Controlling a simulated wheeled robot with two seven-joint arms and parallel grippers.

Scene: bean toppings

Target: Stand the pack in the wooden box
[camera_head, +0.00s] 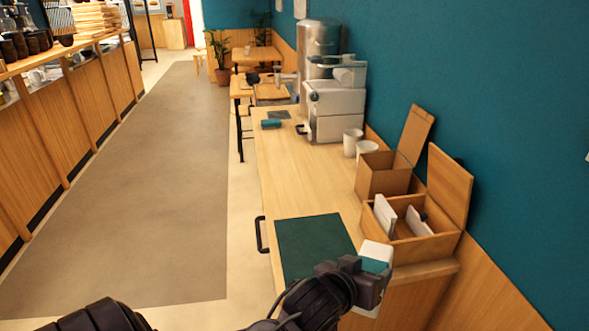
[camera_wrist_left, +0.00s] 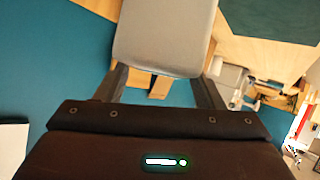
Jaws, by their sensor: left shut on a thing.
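My left gripper (camera_head: 364,279) is shut on a white pack with a teal part (camera_head: 376,250). It holds the pack up near the front right corner of the dark green mat. In the left wrist view the pack (camera_wrist_left: 165,38) looks grey and sits between the two fingers (camera_wrist_left: 162,84). The wooden box (camera_head: 428,247) stands on the counter to the right of and behind the pack, with its lid (camera_head: 451,184) raised. White packs (camera_head: 385,214) stand in the box, one leaning (camera_head: 418,222). The held pack is apart from the box. My right gripper is not in view.
A second wooden box (camera_head: 381,179) with a raised lid stands behind. White cups (camera_head: 352,143) and a grey machine (camera_head: 334,108) are farther back. The green mat (camera_head: 313,245) is bare. The blue wall (camera_head: 500,110) bounds the counter on the right. The counter's middle is clear.

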